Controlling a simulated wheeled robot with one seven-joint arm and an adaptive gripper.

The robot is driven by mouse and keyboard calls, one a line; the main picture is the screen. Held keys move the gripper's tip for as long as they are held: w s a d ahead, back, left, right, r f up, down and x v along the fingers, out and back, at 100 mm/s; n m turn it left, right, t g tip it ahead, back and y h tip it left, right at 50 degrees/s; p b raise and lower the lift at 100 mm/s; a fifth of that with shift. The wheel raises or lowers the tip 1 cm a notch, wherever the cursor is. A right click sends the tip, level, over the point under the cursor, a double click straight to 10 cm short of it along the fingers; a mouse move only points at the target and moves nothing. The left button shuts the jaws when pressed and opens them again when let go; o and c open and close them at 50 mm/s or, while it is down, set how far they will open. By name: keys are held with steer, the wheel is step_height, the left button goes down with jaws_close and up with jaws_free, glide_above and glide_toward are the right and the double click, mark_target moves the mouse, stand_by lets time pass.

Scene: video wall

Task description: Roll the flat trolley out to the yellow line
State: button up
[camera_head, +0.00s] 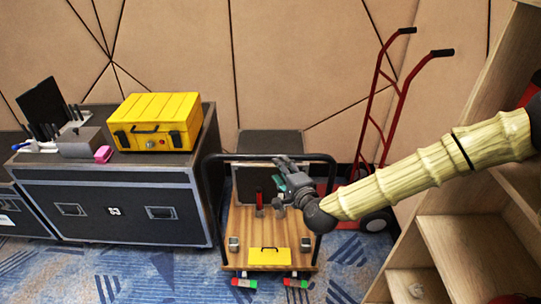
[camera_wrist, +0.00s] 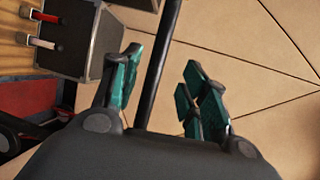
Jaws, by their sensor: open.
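No yellow line shows on the floor.
A black flight case (camera_head: 115,210) with a yellow toolbox (camera_head: 155,120) stands close left of the trolley. A red hand truck (camera_head: 402,92) leans behind right. Wooden shelves (camera_head: 460,255) stand at the right.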

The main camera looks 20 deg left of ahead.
mark_target(271, 157)
steer(key=p+x, duration=0.2)
steer(key=x, duration=0.7)
steer(key=shift+w+a+f, duration=0.15)
steer(key=shift+w, duration=0.2)
jaws_close()
